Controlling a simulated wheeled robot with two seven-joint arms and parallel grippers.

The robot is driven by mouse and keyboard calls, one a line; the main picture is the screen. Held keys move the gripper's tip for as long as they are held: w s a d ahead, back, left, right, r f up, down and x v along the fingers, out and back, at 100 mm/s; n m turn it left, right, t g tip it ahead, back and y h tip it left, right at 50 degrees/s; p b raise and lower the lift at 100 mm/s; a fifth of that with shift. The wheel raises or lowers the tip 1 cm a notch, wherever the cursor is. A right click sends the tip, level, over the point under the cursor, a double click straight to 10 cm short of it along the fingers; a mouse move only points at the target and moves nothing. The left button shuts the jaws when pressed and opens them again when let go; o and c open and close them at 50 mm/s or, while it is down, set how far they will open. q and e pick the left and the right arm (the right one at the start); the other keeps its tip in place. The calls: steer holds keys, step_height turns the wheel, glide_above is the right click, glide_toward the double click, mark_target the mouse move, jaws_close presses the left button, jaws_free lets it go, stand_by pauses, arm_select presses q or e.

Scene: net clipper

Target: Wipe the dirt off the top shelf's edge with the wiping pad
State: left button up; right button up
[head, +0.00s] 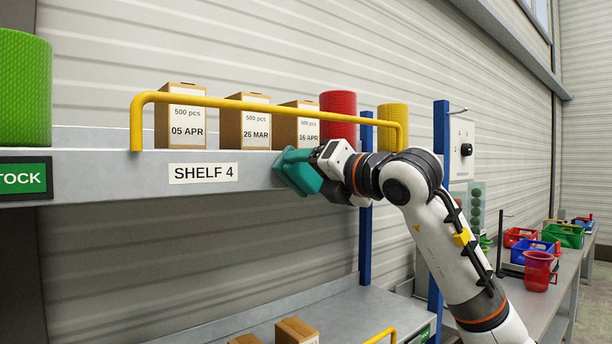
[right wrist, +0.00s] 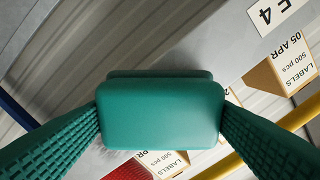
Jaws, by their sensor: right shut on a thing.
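My right gripper (head: 298,172) is at the front edge of the top shelf (head: 110,176), to the right of the SHELF 4 label. It is shut on the green wiping pad (right wrist: 165,112), which sits between the two ribbed green fingers in the right wrist view. In the head view pad and fingers have much the same teal colour and are hard to tell apart. The pad is at or very close to the shelf edge; I cannot tell whether it touches. I see no clear dirt on the visible edge; the part behind the gripper is hidden. My left gripper is not in view.
A yellow rail (head: 230,102) runs above the shelf edge, before cardboard boxes (head: 182,118), a red cylinder (head: 338,112) and a yellow cylinder (head: 392,122). A blue post (head: 365,225) stands right of the gripper. A lower shelf (head: 330,312) holds boxes. Space before the shelf is open.

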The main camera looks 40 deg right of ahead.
mark_target(286, 173)
steer(key=shift+w+d, duration=0.5)
steer(key=shift+d, duration=4.65)
steer(key=shift+s+a, duration=0.2)
steer(key=shift+a, duration=2.2)
steer(key=shift+s+a, duration=0.15)
steer(key=shift+a, duration=2.2)
steer(key=shift+s+a, duration=0.2)
steer(key=shift+a, duration=2.2)
steer(key=shift+s+d, duration=0.15)
steer(key=shift+s, duration=0.6)
steer(key=shift+s+d+b, duration=0.2)
steer(key=shift+s+b, duration=0.6)
steer(key=shift+s, duration=1.4)
